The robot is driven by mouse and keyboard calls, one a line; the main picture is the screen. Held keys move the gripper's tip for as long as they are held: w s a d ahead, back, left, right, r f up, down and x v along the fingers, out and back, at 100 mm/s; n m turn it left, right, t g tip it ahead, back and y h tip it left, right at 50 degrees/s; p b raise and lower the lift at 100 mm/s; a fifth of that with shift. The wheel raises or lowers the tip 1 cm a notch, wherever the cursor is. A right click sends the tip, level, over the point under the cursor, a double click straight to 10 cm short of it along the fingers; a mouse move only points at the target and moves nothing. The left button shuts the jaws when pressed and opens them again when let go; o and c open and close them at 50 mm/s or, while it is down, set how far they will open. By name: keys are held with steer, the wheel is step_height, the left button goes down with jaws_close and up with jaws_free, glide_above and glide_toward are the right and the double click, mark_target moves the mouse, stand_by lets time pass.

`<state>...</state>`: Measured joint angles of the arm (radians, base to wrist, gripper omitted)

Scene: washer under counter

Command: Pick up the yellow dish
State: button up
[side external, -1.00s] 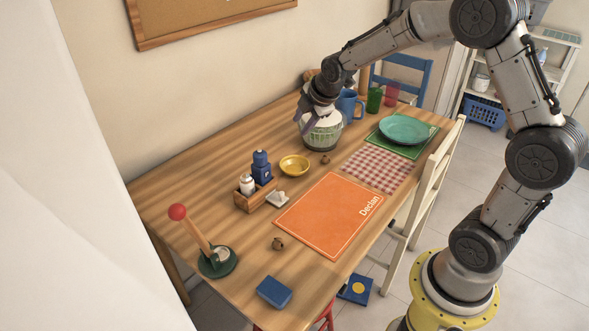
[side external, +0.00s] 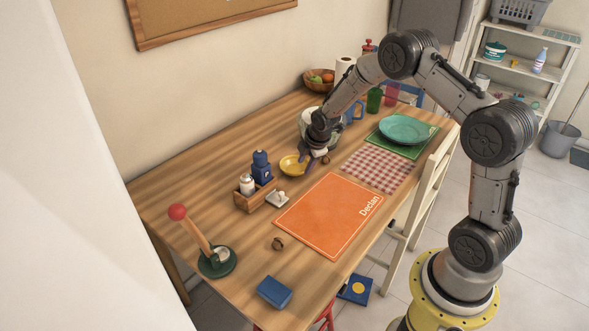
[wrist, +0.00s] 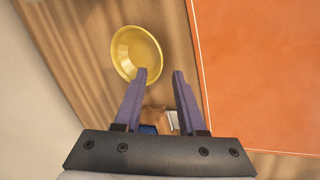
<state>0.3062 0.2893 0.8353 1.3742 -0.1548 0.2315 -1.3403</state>
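The yellow dish (side external: 291,166) is a small round bowl standing upright on the wooden table. It lies left of the middle, between the wooden caddy and the large bowl. In the wrist view the yellow dish (wrist: 137,54) is just ahead of the fingers, mostly beyond the left fingertip. My gripper (wrist: 159,74) is open, with nothing between its two purple fingers. In the side view my gripper (side external: 306,167) is at the right side of the dish. I cannot tell whether a finger touches the rim.
An orange placemat (side external: 329,215) lies in front of the dish. A large bowl (side external: 308,117) stands behind my gripper, partly hidden. A green placemat holds a teal plate (side external: 404,129) at right.

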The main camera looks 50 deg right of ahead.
mark_target(300, 180)
steer(key=x, duration=0.5)
steer(key=shift+a, duration=0.3)
steer(key=shift+r, duration=0.1)
jaws_close()
steer(key=shift+w, duration=0.1)
stand_by(0.8)
